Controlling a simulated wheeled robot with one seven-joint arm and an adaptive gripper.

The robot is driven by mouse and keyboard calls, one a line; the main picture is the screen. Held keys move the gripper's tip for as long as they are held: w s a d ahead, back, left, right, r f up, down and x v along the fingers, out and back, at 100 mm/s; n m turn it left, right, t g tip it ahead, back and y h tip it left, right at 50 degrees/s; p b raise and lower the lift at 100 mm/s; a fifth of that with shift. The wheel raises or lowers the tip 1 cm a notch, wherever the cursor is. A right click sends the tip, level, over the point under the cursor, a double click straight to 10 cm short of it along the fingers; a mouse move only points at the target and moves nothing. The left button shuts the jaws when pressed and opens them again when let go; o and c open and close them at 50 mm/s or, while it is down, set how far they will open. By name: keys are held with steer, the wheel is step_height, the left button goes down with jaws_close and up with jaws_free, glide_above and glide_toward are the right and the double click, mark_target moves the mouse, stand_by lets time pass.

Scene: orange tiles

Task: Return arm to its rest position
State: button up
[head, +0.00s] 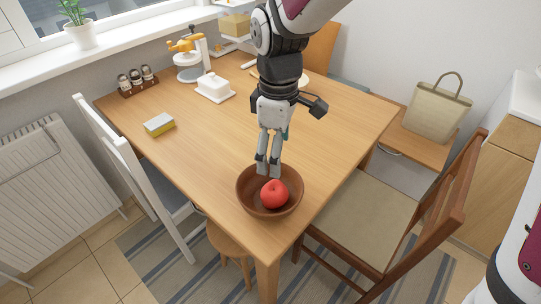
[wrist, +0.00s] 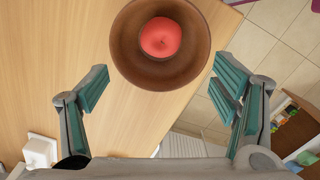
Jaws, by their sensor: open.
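My gripper (head: 268,167) is above the wooden table, right over the far rim of a brown bowl (head: 248,203). A red apple-like fruit (head: 274,194) lies inside the bowl. In the wrist view my gripper (wrist: 160,92) has its two fingers spread wide with nothing between them. The bowl (wrist: 124,48) and the red fruit (wrist: 160,37) show beyond the fingertips in that view, and the fruit is apart from the fingers. My arm reaches down from the top of the head view.
The table (head: 190,150) also bears a yellow sponge (head: 159,125), a white butter dish (head: 213,88), a spice rack (head: 138,81) and an orange-and-white appliance (head: 190,58). A white chair (head: 120,150) stands left, a wooden chair (head: 365,215) right. The table's middle left is clear.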

steer(key=shift+r, duration=0.1)
stand_by(0.3)
steer(key=s+d+r+m+t+p, duration=0.1)
steer(key=s+d+r+m+p, duration=0.2)
steer(key=d+r, duration=0.35)
steer(key=s+d+r+m+t+p, duration=0.1)
steer(key=s+d+r+m, duration=0.35)
steer(key=r, duration=0.25)
steer(key=s+d+r+m+t+p, duration=0.1)
steer(key=s+d+r+m+p, duration=0.1)
steer(key=s, duration=0.5)
steer(key=s+d+r+m+t+p, duration=0.1)
steer(key=s+d+r+m+p, duration=0.2)
steer(key=s+d, duration=0.4)
steer(key=shift+s+d+r+m, duration=0.2)
steer(key=shift+s+r+m, duration=0.2)
steer(key=shift+r+m, duration=0.65)
